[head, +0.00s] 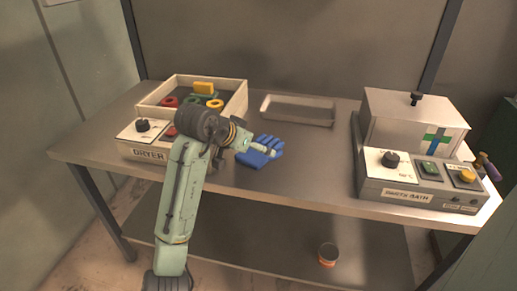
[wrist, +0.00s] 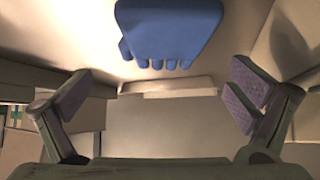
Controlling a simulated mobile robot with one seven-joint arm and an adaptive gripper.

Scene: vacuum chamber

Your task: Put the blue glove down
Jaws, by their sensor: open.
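An empty shallow metal tray (head: 298,108) lies at the back. A machine with knobs (head: 410,190) stands at the right. The table (head: 310,165) is clear in the middle. A can (head: 328,254) stands below.

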